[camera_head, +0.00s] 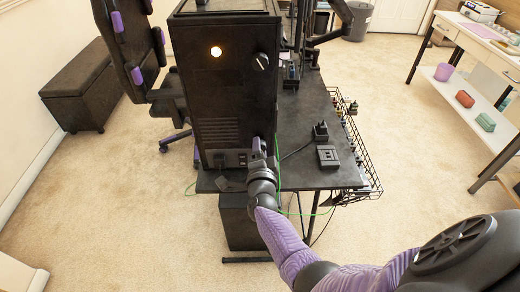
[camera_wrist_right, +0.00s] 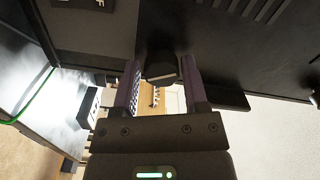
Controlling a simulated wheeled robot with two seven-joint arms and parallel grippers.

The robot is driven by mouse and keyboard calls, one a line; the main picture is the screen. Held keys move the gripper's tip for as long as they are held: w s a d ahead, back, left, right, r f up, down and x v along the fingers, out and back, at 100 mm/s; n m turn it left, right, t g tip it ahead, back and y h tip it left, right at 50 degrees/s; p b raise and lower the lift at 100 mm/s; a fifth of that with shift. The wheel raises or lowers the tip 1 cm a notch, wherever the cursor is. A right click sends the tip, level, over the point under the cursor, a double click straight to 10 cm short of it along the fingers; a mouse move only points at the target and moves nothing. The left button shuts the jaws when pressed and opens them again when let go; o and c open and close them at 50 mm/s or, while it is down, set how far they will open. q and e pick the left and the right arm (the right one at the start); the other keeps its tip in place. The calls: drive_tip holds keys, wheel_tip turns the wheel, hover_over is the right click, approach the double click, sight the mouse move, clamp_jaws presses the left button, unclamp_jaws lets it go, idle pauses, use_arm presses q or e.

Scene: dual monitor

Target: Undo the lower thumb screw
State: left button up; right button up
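The black computer tower (camera_head: 221,95) stands on the dark desk with its rear panel facing me. The lower thumb screw is hidden behind my right gripper (camera_head: 259,150) in the head view. In the right wrist view, a dark round knob (camera_wrist_right: 160,68), apparently the lower thumb screw, sits between the two purple fingertips of my right gripper (camera_wrist_right: 163,80). The fingers are apart on either side of it, with a narrow gap seeming to show on the left. My left gripper is out of view.
The desk top (camera_head: 300,172) holds a small black box (camera_head: 327,156) and a plug-like adapter (camera_head: 320,131). A wire basket (camera_head: 357,150) hangs on its right edge. Green cables run beside the tower. A chair (camera_head: 130,45) stands at left; carpet is open around.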

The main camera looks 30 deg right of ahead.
drive_tip(key=shift+o, duration=1.2)
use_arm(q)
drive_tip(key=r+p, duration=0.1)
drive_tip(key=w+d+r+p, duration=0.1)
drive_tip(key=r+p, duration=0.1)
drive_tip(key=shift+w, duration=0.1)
use_arm(e)
drive_tip(key=v, duration=1)
